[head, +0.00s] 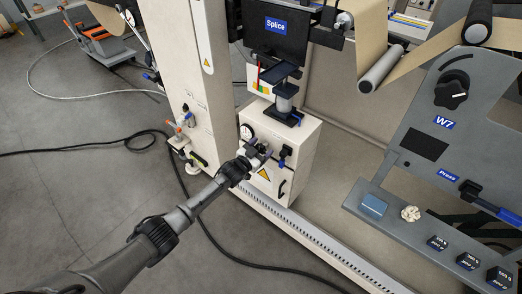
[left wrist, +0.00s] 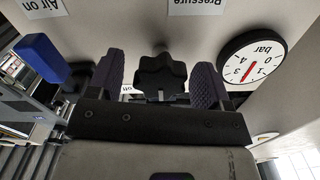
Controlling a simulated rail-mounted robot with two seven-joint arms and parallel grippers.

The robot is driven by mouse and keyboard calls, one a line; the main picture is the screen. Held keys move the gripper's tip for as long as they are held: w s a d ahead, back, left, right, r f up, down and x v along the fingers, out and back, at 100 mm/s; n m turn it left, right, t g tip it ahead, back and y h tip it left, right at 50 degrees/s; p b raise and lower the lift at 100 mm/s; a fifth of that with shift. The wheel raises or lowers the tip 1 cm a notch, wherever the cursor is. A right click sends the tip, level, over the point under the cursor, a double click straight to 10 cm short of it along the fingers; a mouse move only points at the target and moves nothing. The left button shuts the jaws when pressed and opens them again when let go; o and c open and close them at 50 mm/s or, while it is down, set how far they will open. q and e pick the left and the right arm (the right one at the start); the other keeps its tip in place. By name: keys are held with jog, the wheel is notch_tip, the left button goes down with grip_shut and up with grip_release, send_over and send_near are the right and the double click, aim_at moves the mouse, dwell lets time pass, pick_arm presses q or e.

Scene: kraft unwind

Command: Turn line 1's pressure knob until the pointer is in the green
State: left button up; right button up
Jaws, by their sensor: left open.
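My left gripper (head: 262,150) is open, with one finger on each side of the knob. I cannot tell whether the fingers touch it. The round white gauge (left wrist: 252,58), marked "bar", is beside the knob and has a red pointer. No green shows clearly on its visible face. In the head view, the gauge (head: 247,131) is just above my gripper, which hides the knob.
A blue lever (left wrist: 42,57) by the "Air on" label is close to the gripper. The cream cabinet (head: 300,150) carries a black clamp stand (head: 286,105). A grey W7 panel (head: 410,130) stands at right. Cables lie on the floor at left.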

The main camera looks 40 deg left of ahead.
pick_arm(q)
jog(key=shift+c, duration=0.5)
jog(key=c, duration=0.8)
jog(key=shift+n, duration=0.3)
jog(key=shift+r+n+p, duration=0.1)
jog(key=shift+n+p, duration=0.45)
jog(key=shift+n, duration=0.45)
jog(key=n, duration=0.2)
jog(key=shift+n, duration=0.3)
jog(key=n, duration=0.3)
jog(key=shift+a, duration=0.1)
jog(key=shift+f+n, duration=0.2)
jog(key=shift+n, duration=2)
